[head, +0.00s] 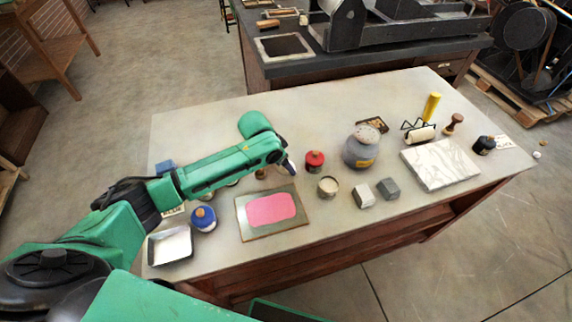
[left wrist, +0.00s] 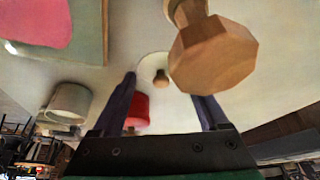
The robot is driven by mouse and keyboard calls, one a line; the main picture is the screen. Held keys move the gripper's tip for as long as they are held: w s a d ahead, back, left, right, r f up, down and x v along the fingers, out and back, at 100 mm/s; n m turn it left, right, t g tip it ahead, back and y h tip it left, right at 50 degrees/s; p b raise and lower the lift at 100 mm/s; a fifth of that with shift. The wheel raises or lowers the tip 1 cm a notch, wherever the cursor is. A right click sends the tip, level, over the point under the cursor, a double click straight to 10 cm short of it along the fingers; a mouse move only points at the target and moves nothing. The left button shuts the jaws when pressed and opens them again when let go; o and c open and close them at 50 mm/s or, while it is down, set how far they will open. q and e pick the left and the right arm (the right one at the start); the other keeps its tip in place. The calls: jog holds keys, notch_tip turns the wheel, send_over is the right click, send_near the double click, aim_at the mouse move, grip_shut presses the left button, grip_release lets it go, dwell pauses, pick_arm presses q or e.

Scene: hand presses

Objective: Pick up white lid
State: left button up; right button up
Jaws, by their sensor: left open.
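The white lid (left wrist: 151,64) is a pale disc with a small brown knob, seen in the left wrist view on the table top, just beyond my fingertips. My left gripper (left wrist: 164,84) is open, and the lid shows between its two dark fingers, with nothing held. In the head view the left gripper (head: 289,167) hangs low over the middle of the table, left of a red jar (head: 315,161). I cannot make out the lid in the head view; my arm may hide it. My right gripper is not in view.
A wooden-handled tool (left wrist: 212,52) stands close beside the fingers. The table's back middle is clear.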

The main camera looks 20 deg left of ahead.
pick_arm(q)
jog(key=shift+w, duration=0.1)
jog(key=shift+c, duration=1)
grip_shut()
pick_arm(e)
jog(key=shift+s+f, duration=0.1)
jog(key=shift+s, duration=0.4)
